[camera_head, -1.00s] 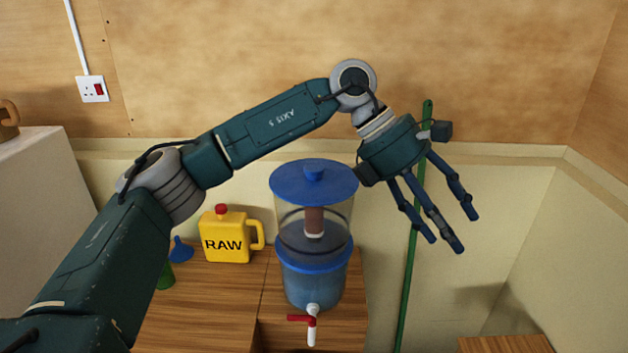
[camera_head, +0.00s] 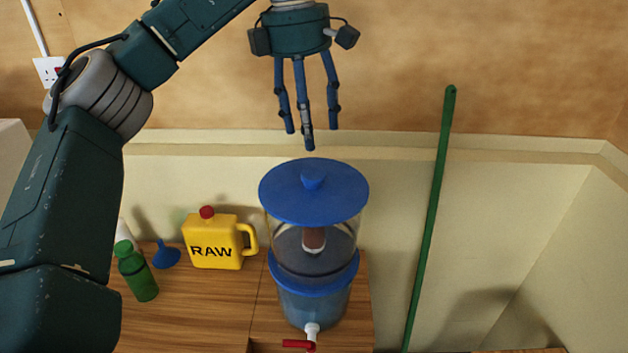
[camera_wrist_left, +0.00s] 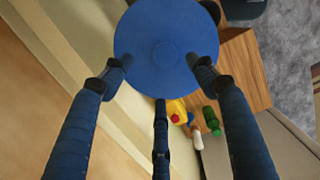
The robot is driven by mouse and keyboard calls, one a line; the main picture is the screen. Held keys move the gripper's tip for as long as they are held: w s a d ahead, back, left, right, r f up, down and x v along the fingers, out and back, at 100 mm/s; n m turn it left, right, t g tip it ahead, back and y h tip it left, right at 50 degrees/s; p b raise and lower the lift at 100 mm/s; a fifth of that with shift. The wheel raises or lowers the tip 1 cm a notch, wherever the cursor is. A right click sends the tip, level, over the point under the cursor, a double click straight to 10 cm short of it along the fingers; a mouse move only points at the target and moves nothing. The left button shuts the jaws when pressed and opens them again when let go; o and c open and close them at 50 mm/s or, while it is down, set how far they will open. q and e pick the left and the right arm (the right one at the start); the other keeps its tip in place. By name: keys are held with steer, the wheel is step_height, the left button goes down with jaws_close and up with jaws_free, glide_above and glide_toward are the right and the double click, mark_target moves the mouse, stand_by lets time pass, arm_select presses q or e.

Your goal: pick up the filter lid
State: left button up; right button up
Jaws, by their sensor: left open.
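The filter lid (camera_head: 330,196) is a round blue disc with a small knob (camera_head: 313,180) in its middle. It sits on top of the clear water filter (camera_head: 290,255), which has a blue lower ring and a red-handled tap. My left gripper (camera_head: 307,135) hangs above the lid in the head view, its three fingers spread, pointing down and empty. In the left wrist view the lid (camera_wrist_left: 150,62) lies beyond the fingertips (camera_wrist_left: 162,85), its knob between them. The gap between fingers and lid is hard to judge. My right gripper is not in view.
A yellow RAW jug (camera_head: 213,243), a blue funnel (camera_head: 166,256) and a green bottle (camera_head: 137,272) stand left of the filter on the wooden counter (camera_head: 205,310). A green pole (camera_head: 431,215) leans against the wall at right. The wall is close behind the filter.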

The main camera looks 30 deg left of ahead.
mark_target(313, 173)
arm_select(q)
steer(key=f, duration=0.2)
steer(key=d+f, duration=0.1)
steer(key=shift+s+f, duration=0.15)
steer(key=shift+s, duration=0.2)
steer(key=shift+a+f, duration=0.1)
steer(key=shift+f, duration=0.2)
step_height(313, 173, down, 4)
steer(key=shift+a+f+p, duration=0.1)
steer(key=shift+f+p, duration=0.05)
steer(key=shift+p, duration=0.7)
steer(key=shift+w+f, duration=0.1)
steer(key=shift+f, duration=0.35)
steer(key=shift+w, duration=0.1)
steer(key=shift+c, duration=0.5)
steer(key=c, duration=1.2)
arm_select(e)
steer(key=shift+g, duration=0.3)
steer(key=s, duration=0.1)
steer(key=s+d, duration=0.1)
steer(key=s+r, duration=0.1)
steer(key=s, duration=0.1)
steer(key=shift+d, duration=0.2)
